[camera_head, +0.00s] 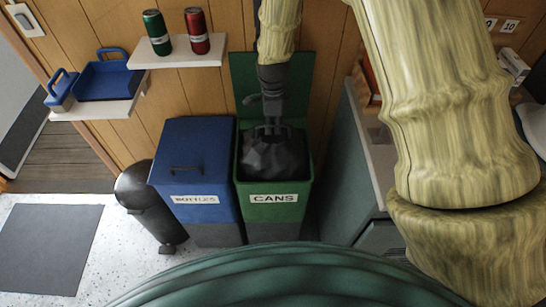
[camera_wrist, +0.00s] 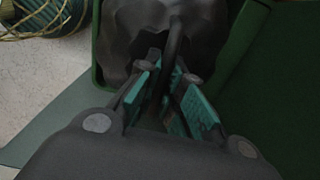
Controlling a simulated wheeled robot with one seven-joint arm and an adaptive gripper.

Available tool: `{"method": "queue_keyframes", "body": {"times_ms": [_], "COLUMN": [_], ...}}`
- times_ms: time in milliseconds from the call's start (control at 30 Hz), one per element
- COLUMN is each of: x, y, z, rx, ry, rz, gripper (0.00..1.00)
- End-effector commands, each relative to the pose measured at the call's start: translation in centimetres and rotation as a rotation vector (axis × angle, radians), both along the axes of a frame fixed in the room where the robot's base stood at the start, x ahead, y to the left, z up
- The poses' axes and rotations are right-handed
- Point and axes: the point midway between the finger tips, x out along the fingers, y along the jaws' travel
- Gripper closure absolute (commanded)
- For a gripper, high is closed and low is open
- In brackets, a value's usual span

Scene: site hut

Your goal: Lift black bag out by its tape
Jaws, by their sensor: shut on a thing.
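The black bag (camera_head: 273,158) sits in the mouth of the green bin (camera_head: 249,215) labelled CANS, whose lid stands open behind it. The bag's bulging top shows at the rim; its lower part is hidden inside the bin. My gripper (camera_head: 271,128) is directly above the bag. In the wrist view my gripper (camera_wrist: 172,98) has its teal-padded fingers around a dark loop of tape (camera_wrist: 175,45) that rises from the black bag (camera_wrist: 128,35). The gripper is shut on this tape.
A blue bin (camera_head: 190,150) with its lid down stands close on the left, with a dark pedal bin (camera_head: 145,200) beside it. A grey-green cabinet (camera_head: 358,175) is on the right. A shelf (camera_head: 180,53) with two cans is above left. The floor at left is mostly clear.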

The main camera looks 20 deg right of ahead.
Motion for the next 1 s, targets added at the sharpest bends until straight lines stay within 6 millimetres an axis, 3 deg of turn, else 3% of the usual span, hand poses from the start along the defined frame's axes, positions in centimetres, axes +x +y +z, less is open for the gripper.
{"method": "queue_keyframes", "body": {"times_ms": [367,1000], "x": [0.0,0.0], "y": [0.0,0.0], "z": [0.3,3.8], "rx": [0.0,0.0], "ry": [-0.001,-0.001], "rz": [0.0,0.0], "gripper": [1.0,1.0]}}
